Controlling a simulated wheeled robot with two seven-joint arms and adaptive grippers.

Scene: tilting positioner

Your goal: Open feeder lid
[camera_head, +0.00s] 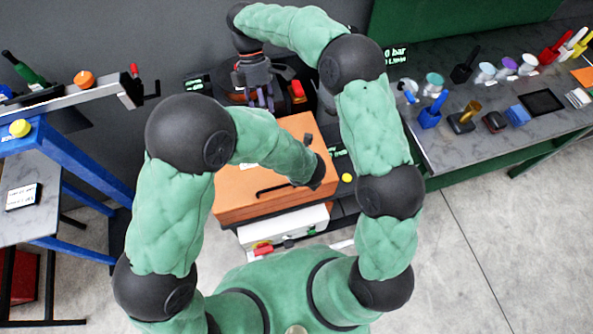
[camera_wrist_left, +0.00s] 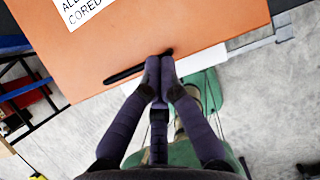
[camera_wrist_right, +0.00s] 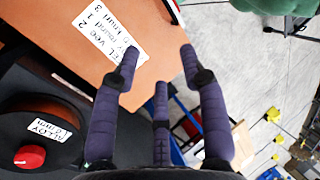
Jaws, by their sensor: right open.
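The feeder is an orange box with a broad flat lid (camera_head: 235,203), which looks closed in the head view. Its dark bar handle (camera_head: 270,189) lies along the near side; it also shows in the left wrist view (camera_wrist_left: 125,74). My left gripper (camera_wrist_left: 160,65) has its fingertips together at the right end of this handle. I cannot tell whether the bar is between the fingers. In the head view my left forearm and wrist hide that gripper. My right gripper (camera_wrist_right: 159,58) is open and empty over the labelled edge of the orange surface (camera_wrist_right: 120,25), beyond the box in the head view.
A blue-framed stand (camera_head: 95,165) is on the left. A grey bench (camera_head: 455,150) with several cups and tools is on the right. A red knob (camera_wrist_right: 30,157) on a black unit is near my right gripper. Open floor (camera_head: 500,240) lies at lower right.

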